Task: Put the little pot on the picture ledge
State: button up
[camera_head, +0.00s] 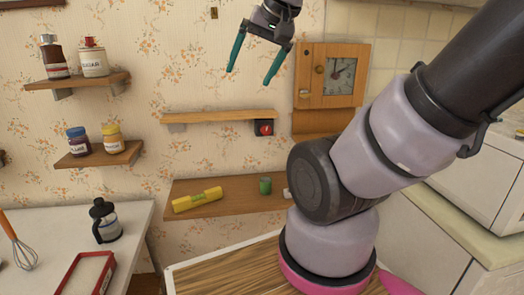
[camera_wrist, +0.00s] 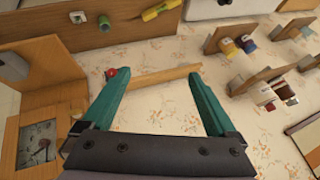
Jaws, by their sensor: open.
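A small green cup-like pot (camera_head: 265,186) stands upright on the lower wooden shelf (camera_head: 235,204). It also shows near the top of the wrist view (camera_wrist: 103,21). The picture ledge (camera_head: 215,117) is a narrow wooden strip on the wall above that shelf; its top looks bare. In the wrist view the ledge (camera_wrist: 160,76) runs between my fingers. My gripper (camera_head: 250,77) is open and empty, with teal fingers pointing down, and appears above the ledge in the head view. It fills the lower middle of the wrist view (camera_wrist: 155,68).
A yellow packet (camera_head: 197,199) lies left of the pot. A small red round thing (camera_head: 264,128) sits under the ledge's right end. A wooden clock cabinet (camera_head: 332,76) hangs to the right. Left shelves hold jars (camera_head: 94,61). A French press (camera_head: 104,220) stands on the white table.

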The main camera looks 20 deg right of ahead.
jog(key=w+d+f+m+g, duration=0.2)
jog(key=w+d+f+m, duration=0.15)
jog(key=w+f, duration=0.4)
jog(key=m+g, duration=0.4)
jog(key=m, duration=0.6)
send_over(266, 179)
notch_tip(266, 179, down, 22)
jog(key=f, duration=0.1)
jog(key=shift+m+g+h, duration=0.3)
jog(key=shift+m+g, duration=0.2)
jog(key=shift+m, duration=0.05)
jog(key=f, duration=0.8)
jog(key=shift+s+d+f, duration=0.1)
jog(key=shift+d+f, duration=0.25)
jog(key=shift+d, duration=0.05)
jog(key=shift+a+f, duration=0.2)
jog(key=shift+f, duration=0.8)
jog(key=shift+a+f, duration=0.15)
jog(key=shift+f, duration=0.8)
jog(key=shift+a+f, duration=0.2)
jog(key=shift+f, duration=0.8)
grip_shut()
jog(key=shift+r, duration=0.15)
